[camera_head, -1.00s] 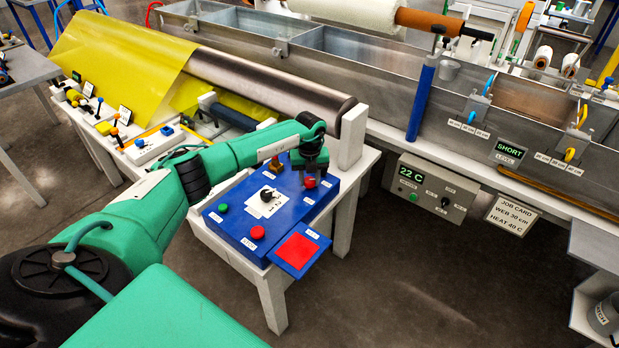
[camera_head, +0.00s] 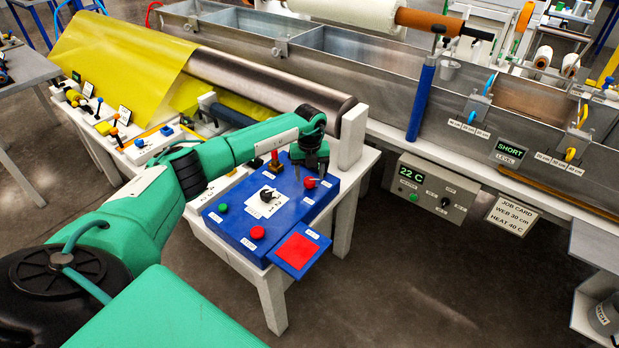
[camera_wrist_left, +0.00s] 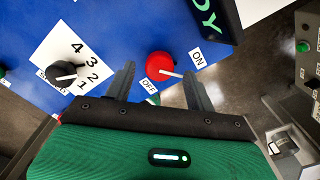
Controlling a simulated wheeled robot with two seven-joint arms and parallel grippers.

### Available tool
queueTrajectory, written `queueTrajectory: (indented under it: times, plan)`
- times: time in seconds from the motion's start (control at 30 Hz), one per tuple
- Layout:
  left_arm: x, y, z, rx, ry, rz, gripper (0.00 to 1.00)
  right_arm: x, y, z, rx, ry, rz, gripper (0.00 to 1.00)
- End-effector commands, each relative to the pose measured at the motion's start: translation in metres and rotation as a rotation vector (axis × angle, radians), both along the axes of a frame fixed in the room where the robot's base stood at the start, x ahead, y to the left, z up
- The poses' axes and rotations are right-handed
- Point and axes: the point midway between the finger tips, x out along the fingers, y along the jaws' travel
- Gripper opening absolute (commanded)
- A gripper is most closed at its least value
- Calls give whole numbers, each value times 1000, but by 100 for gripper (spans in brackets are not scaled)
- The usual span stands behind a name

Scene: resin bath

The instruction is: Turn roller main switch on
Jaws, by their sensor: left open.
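The main switch is a red round knob (camera_head: 310,183) with a white pointer, at the far right corner of the blue control panel (camera_head: 232,236). In the left wrist view the red knob (camera_wrist_left: 160,66) has an ON label (camera_wrist_left: 197,59) and an OFF label (camera_wrist_left: 149,86) beside it. Its pointer points right and slightly down, between the two labels. My left gripper (camera_head: 311,172) is open just over the knob. In the wrist view its fingers (camera_wrist_left: 159,76) stand on either side of the knob; I cannot tell whether they touch it. My right gripper is out of view.
The panel also carries a black dial (camera_wrist_left: 64,71) numbered 1 to 4, a green button (camera_head: 223,208), a red button (camera_head: 257,232) and a red square pad (camera_head: 298,247). A white post (camera_head: 352,138) and steel roller (camera_head: 270,82) stand close behind the gripper.

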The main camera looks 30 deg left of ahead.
Motion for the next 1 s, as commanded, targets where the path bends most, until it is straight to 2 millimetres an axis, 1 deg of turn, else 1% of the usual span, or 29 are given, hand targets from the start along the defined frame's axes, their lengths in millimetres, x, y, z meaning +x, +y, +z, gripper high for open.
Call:
queueTrajectory:
  times: [0.03,0.17,0.3,0.4,0.5,0.6,0.7,1.0]
  plan:
    - [1,1,11,2,-5,0,55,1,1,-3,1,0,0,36]
    - [1,1,41,2,-6,0,55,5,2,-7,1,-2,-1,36]
    - [1,1,72,2,-6,0,55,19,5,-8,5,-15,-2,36]
    - [1,1,91,2,-4,0,55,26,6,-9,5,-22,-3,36]
    - [1,1,105,1,-4,1,55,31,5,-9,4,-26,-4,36]
    - [1,1,113,2,-4,2,55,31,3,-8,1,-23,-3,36]
    - [1,1,117,1,-3,2,55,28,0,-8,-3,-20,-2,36]
    - [0,1,118,2,-2,2,55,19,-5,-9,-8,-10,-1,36]
